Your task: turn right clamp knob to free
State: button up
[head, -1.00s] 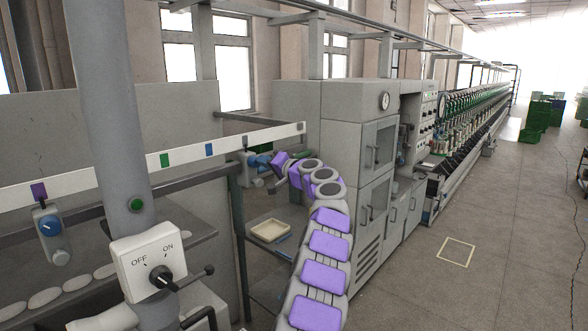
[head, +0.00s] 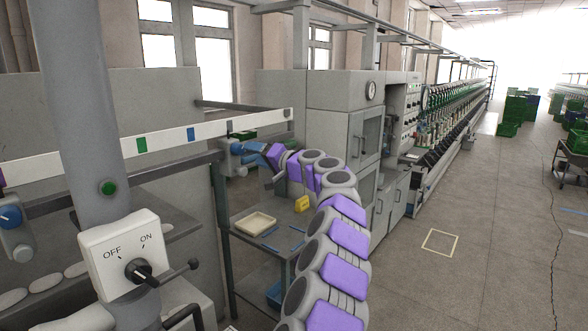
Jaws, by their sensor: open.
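The right clamp knob (head: 237,148) is small and blue. It sits on the clamp below the right end of the white rail (head: 180,137). My gripper (head: 252,157) is at the end of the purple-and-grey arm, close to the knob on its right side. It is open. The gripper and the clamp overlap in the view, so I cannot tell whether the fingers touch the knob. The knob's pointer and its angle are too small to read. The left clamp's blue knob (head: 10,217) shows at the left edge.
A white OFF/ON switch box (head: 122,250) is on the grey post at the front left. A shelf below the clamp holds a cream tray (head: 254,223) and a yellow item (head: 302,204). Grey cabinets (head: 335,130) stand behind the arm. The floor to the right is open.

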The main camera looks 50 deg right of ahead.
jog(key=s+d+b, duration=0.2)
jog(key=s+b, duration=0.3)
jog(key=s, duration=0.8)
jog(key=shift+s+f, duration=0.15)
dwell(0.8)
jog(key=shift+s+d, duration=0.1)
dwell(0.4)
jog(key=s+d+p, duration=0.1)
jog(key=s, duration=1.6)
jog(key=shift+d+p, duration=0.15)
jog(key=shift+p, duration=0.25)
